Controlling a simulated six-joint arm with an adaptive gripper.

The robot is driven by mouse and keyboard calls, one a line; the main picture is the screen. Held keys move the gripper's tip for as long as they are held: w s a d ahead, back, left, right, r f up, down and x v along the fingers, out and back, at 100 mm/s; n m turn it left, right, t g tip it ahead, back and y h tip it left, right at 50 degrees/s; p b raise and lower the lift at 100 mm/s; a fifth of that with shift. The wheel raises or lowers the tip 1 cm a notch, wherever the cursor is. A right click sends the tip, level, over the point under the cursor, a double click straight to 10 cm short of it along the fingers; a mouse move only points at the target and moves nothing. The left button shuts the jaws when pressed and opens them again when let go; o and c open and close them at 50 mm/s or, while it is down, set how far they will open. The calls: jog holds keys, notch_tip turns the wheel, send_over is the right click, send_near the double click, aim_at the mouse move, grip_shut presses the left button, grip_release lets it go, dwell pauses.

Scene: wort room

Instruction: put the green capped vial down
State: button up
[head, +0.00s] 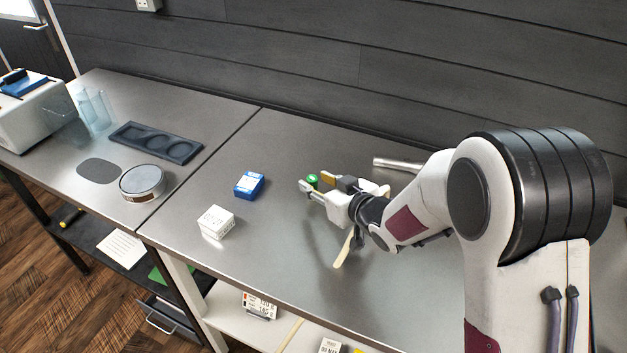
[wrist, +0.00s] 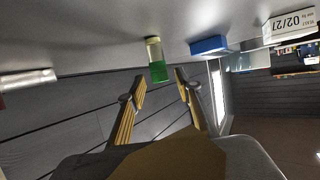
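The green capped vial (wrist: 157,62) is upright in the wrist view, which is upside down. Its green part is uppermost and its pale end meets the grey bench top. In the head view its green cap (head: 312,179) shows beside my fingertips; the rest is mostly hidden. My gripper (wrist: 160,78) is open, with a finger on either side of the vial's line and visible gaps between. The vial appears just beyond the fingertips, not clamped. In the head view my gripper (head: 316,184) is low over the bench.
A blue box (head: 249,184) and a white box (head: 216,222) stand left of my gripper on the bench (head: 290,240). A metal cylinder (head: 397,164) lies behind it, and a pale stick-like item (head: 344,250) is in front. The bench between the blue box and vial is clear.

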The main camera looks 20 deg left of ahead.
jog(key=v, duration=0.8)
jog(key=shift+s+d, duration=0.2)
jog(key=shift+d, duration=0.15)
jog(key=shift+r, duration=0.2)
dwell(0.4)
jog(key=s+d+r+m+t+h, duration=0.1)
jog(key=d+r+m+h, duration=0.3)
jog(key=d, duration=0.9)
jog(key=d+r+m+t+h, duration=0.2)
jog(key=d+r+h, duration=0.35)
jog(key=d, duration=0.75)
jog(key=s+d+r+m+g+h, duration=0.2)
jog(key=s+d+m, duration=0.1)
jog(key=s+d, duration=0.7)
jog(key=s+f+m+g, duration=0.1)
jog(key=s+m+g, duration=0.1)
jog(key=s, duration=1.2)
jog(key=shift+s+d+g, duration=0.3)
jog(key=shift+d+g, duration=0.1)
jog(key=shift+d, duration=0.05)
